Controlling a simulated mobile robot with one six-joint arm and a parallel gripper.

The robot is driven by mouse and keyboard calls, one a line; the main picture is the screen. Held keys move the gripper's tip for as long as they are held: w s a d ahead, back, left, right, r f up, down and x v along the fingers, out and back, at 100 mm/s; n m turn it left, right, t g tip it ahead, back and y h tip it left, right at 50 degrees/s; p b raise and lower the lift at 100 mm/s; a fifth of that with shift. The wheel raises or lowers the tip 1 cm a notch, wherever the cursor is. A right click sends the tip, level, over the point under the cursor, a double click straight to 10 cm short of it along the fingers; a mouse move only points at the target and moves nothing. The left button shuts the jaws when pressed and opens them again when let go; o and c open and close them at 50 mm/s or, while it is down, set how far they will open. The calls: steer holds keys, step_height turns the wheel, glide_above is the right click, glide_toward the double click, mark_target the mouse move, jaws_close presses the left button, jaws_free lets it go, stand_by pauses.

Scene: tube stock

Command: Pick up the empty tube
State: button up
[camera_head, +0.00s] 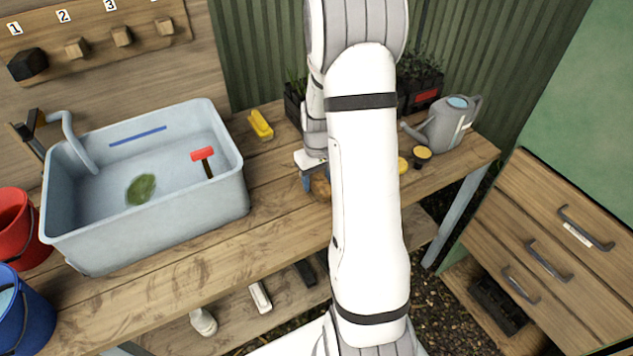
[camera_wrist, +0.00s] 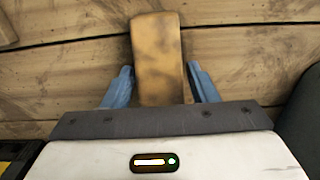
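A scuffed orange-brown, long block-like thing (camera_wrist: 158,55) lies between the blue fingers of my gripper (camera_wrist: 160,82) in the wrist view. Its near end is hidden by the gripper's body. No open mouth shows, so I cannot tell whether it is the empty tube. The fingers stand apart on both sides, very close to it; contact is unclear. In the head view, my gripper (camera_head: 308,180) is low over the bench, partly behind my arm. A brown thing (camera_head: 320,187) shows beside its fingers. No other tube is clearly visible.
The wooden bench (camera_head: 200,290) holds a grey-blue basin (camera_head: 230,195) at left, a yellow item (camera_head: 260,125), dark plant crates (camera_head: 420,88) and a grey watering can (camera_head: 448,125). Red (camera_head: 15,228) and blue (camera_head: 25,315) buckets are at far left. Drawers (camera_head: 545,235) stand at right.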

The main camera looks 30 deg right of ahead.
mark_target(318, 177)
steer(key=c, duration=0.7)
step_height(318, 177, up, 10)
steer(key=shift+r, duration=0.1)
